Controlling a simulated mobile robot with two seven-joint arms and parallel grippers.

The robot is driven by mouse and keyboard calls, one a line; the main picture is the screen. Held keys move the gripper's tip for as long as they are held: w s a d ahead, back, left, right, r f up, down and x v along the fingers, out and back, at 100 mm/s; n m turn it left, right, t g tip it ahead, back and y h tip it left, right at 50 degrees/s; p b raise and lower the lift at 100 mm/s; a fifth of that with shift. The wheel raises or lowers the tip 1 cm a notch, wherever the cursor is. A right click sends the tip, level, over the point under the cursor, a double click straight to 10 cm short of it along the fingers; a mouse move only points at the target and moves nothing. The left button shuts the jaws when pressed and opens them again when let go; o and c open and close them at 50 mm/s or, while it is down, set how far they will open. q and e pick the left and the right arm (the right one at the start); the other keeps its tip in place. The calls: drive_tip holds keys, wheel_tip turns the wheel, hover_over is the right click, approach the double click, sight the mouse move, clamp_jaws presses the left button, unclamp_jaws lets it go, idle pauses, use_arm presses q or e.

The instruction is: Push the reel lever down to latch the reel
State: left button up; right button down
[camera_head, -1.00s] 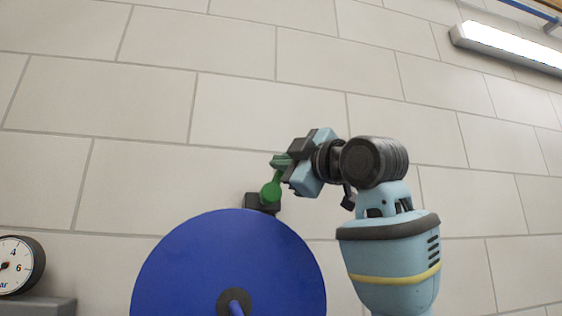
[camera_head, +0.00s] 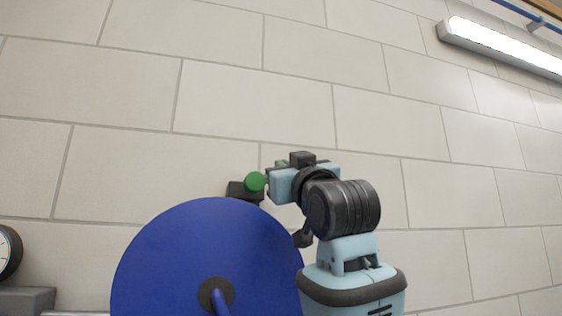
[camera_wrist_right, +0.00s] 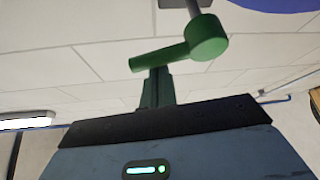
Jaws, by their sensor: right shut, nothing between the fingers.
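The blue reel (camera_head: 190,262) stands at the bottom of the head view, with a dark hub. The green reel lever's round end (camera_head: 255,181) sits just above the reel's top edge, by a dark block. The lever's arm is mostly hidden behind my right gripper in the head view. In the right wrist view the green lever (camera_wrist_right: 207,38) shows its arm reaching left from its round end. My right gripper (camera_wrist_right: 157,88) is shut and empty, its dark green fingertips at the lever's arm, seemingly touching it. My left gripper is out of view.
A dark block (camera_head: 240,190) on the wall side is behind the lever's round end. A pressure gauge (camera_head: 8,252) and a grey ledge (camera_head: 25,300) are at the lower left. A lamp (camera_head: 495,45) is at the upper right.

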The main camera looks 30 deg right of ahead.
drive_tip(key=m+h, duration=0.1)
drive_tip(key=f+m+h, duration=0.1)
drive_tip(key=m, duration=0.1)
drive_tip(key=shift+d+f, duration=0.2)
drive_tip(key=shift+f, duration=0.1)
idle(0.6)
wheel_tip(320, 180, up, 4)
drive_tip(key=s, duration=0.1)
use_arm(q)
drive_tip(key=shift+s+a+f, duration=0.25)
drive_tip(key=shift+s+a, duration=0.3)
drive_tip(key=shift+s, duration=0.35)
use_arm(e)
drive_tip(key=v, duration=1)
drive_tip(key=shift+a, duration=0.25)
